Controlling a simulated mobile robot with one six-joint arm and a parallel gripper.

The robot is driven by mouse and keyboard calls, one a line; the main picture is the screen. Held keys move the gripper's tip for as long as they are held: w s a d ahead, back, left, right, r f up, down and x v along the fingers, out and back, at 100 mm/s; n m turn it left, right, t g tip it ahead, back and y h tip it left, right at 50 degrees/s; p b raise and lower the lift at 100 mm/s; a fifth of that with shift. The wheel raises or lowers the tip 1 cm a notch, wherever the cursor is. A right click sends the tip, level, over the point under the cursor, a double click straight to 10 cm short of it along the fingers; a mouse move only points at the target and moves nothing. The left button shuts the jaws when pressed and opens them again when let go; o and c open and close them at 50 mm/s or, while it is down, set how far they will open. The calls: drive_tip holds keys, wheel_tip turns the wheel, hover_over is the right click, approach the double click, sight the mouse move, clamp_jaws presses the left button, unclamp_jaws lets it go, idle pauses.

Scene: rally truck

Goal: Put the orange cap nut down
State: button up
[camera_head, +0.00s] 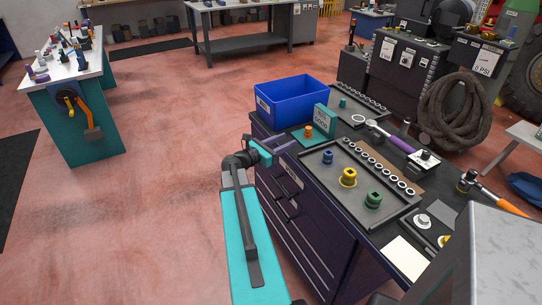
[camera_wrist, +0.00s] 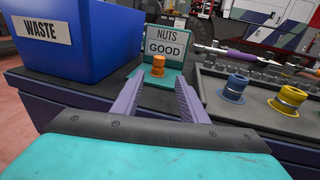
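The orange cap nut (camera_head: 308,132) stands upright on the teal base of the NUTS GOOD sign (camera_head: 325,118). In the wrist view the nut (camera_wrist: 158,66) is in front of the sign board (camera_wrist: 169,43). My gripper (camera_head: 289,142) is at the cart's near edge, to the left of the nut in the head view. In the wrist view its two purple fingers (camera_wrist: 160,82) are spread wide with nothing between them. The nut shows beyond the fingertips, in the gap, and apart from both fingers. No part of the nut looks hidden.
A blue WASTE bin (camera_wrist: 75,60) stands close on the left of the sign. A purple-handled ratchet (camera_head: 390,136) lies behind.

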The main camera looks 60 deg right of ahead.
drive_tip(key=w+a+f+m+t+y, duration=0.1)
drive_tip(key=w+a+f+m+y, duration=0.25)
drive_tip(key=a+f, duration=1.15)
drive_tip(key=w+a+f+m+t+y, duration=0.25)
drive_tip(key=w+a+f+y, duration=0.2)
drive_tip(key=a+f, duration=1.1)
drive_tip(key=s+a+f+m+g+y, duration=0.1)
drive_tip(key=s+a+f, duration=0.3)
drive_tip(key=a, duration=0.8)
drive_tip(key=s+a+f+m+g+y, duration=0.1)
drive_tip(key=s+a+f+m+y, duration=0.3)
drive_tip(key=a, duration=0.8)
drive_tip(key=s+a+f+m+g+y, duration=0.1)
drive_tip(key=s+a, duration=0.5)
drive_tip(key=a, duration=0.6)
wheel_tip(320, 180, down, 3)
drive_tip(key=shift+a+f+m+y, duration=0.2)
drive_tip(key=shift+a+m+y, duration=0.2)
drive_tip(key=shift+m+y, duration=0.55)
drive_tip(key=shift+o, duration=0.5)
drive_tip(key=c, duration=0.3)
